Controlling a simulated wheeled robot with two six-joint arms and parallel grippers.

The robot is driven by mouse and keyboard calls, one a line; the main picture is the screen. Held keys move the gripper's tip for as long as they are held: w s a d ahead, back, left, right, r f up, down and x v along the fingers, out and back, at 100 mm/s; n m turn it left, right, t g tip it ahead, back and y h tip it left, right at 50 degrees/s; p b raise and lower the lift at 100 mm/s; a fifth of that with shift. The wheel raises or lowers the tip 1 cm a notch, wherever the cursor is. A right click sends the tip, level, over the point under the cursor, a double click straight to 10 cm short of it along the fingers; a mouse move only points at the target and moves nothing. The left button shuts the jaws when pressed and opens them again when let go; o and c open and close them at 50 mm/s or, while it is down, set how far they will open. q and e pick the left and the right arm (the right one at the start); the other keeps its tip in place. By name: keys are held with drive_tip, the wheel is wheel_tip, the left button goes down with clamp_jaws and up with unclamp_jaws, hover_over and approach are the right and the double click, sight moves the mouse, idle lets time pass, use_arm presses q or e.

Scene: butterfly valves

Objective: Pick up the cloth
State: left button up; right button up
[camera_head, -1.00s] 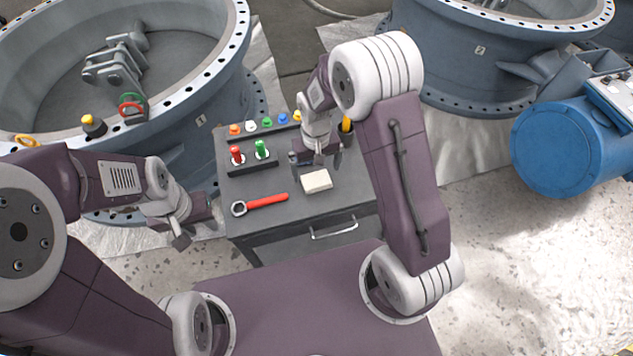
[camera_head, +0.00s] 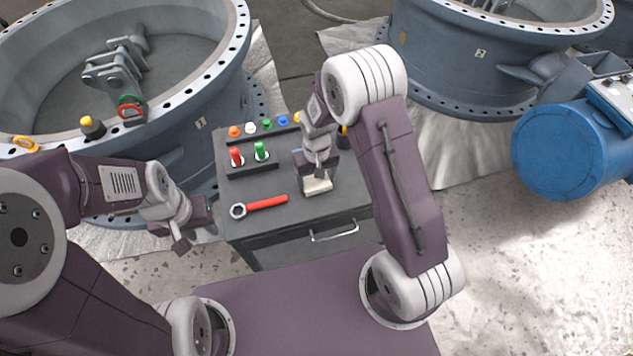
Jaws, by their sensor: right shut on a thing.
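The cloth (camera_head: 317,187) is a small cream-coloured folded piece on the grey tool cabinet top, right of the wrench. My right gripper (camera_head: 317,178) is over it, pointing down, and is shut on it. The gripper and wrist hide the far part of the cloth. I cannot tell whether the cloth is clear of the cabinet top. My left gripper (camera_head: 190,240) is off the cabinet's left side, away from the cloth. Its fingers look spread apart, with nothing between them.
On the cabinet top (camera_head: 285,220) lie a red-handled wrench (camera_head: 262,205), a holder with a red (camera_head: 236,157) and a green (camera_head: 260,151) item, and a row of coloured knobs behind. Large valve bodies stand at left and right. A blue cylinder (camera_head: 567,148) is at far right.

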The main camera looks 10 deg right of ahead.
sight(317, 183)
drive_tip(key=shift+r, duration=0.1)
drive_tip(key=r, duration=0.2)
drive_tip(key=r+p, duration=0.1)
drive_tip(key=r, duration=0.1)
drive_tip(key=shift+s+r, duration=0.2)
drive_tip(key=shift+r, duration=0.1)
drive_tip(key=s+r, duration=0.3)
drive_tip(key=s, duration=0.2)
drive_tip(key=s+d+r+p, duration=0.1)
drive_tip(key=s+r, duration=0.2)
drive_tip(key=s, duration=0.3)
drive_tip(key=shift+s+r+p, duration=0.15)
drive_tip(key=shift+p, duration=0.15)
